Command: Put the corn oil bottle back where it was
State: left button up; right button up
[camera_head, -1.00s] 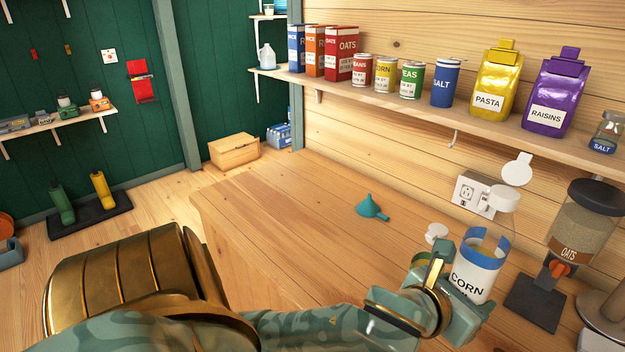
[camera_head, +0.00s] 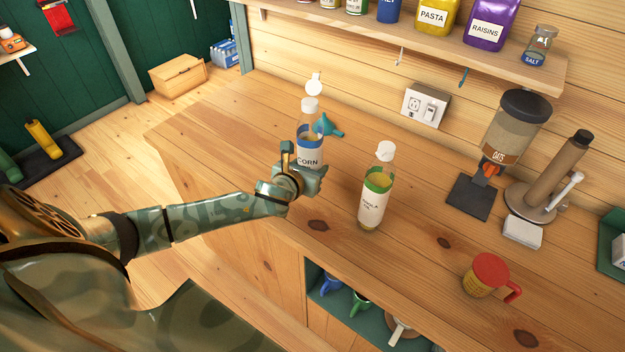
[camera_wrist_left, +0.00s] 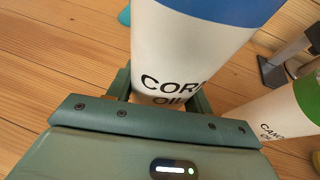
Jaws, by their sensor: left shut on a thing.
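The corn oil bottle (camera_head: 309,146) is clear with a blue band, a white label and a white cap, and looks upright over the counter's left part. My left gripper (camera_head: 300,178) is shut around its lower part. In the left wrist view the bottle (camera_wrist_left: 188,45) sits between the fingers, with "CORN OIL" facing the camera. I cannot tell whether its base touches the counter, as the gripper hides it. My right gripper is not in view.
A canola oil bottle (camera_head: 372,205) with a green band stands right of the gripper. A teal funnel (camera_head: 328,126) lies close behind the corn oil bottle. The counter's front edge is near.

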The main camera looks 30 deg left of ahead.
pick_arm(q)
jog(key=shift+w+a+f+b, duration=0.25)
jog(key=shift+w+f+b, duration=0.1)
jog(key=shift+w+f, duration=0.65)
notch_tip(320, 180, down, 4)
jog(key=shift+r+b, duration=0.2)
jog(key=shift+b, duration=0.6)
jog(key=shift+r, duration=0.1)
jog(key=o, duration=1.3)
